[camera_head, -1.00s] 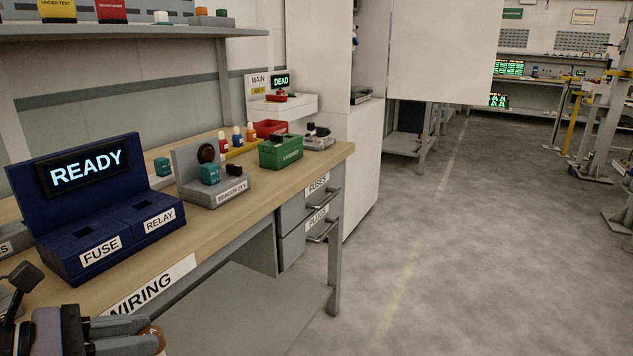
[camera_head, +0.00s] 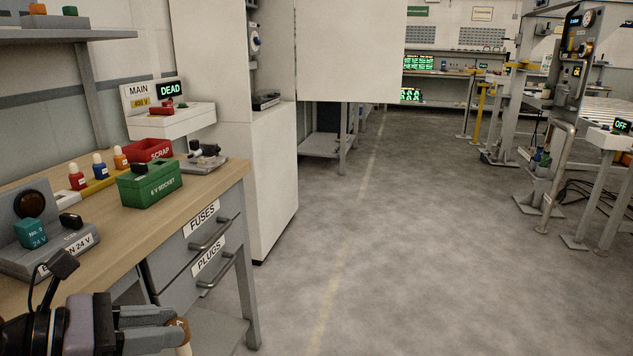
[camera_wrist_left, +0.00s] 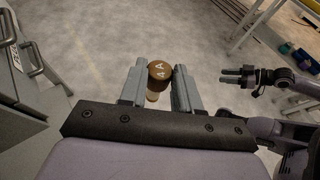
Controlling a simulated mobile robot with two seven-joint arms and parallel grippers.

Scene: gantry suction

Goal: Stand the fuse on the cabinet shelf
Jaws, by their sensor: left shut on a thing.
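My left gripper (camera_head: 150,330) is at the bottom left of the head view, shut on the fuse. The fuse (camera_head: 183,348) has a brown cap and a pale body, partly cut off by the picture edge. In the left wrist view, its lettered brown cap (camera_wrist_left: 159,71) sits between the two fingers. The white cabinet (camera_head: 208,55) stands beyond the bench with its door (camera_head: 350,50) swung open. The cabinet shelf (camera_head: 268,108) shows only as a narrow strip with a dark device on it. My right gripper (camera_wrist_left: 232,75) appears in the wrist view, open and empty.
The wooden bench (camera_head: 110,212) on the left carries a green socket box (camera_head: 150,185), a red scrap bin (camera_head: 148,150) and a grey beacon block (camera_head: 45,245). Drawers (camera_head: 205,245) face the aisle. The grey floor (camera_head: 400,230) ahead is clear. Machinery (camera_head: 570,70) stands at right.

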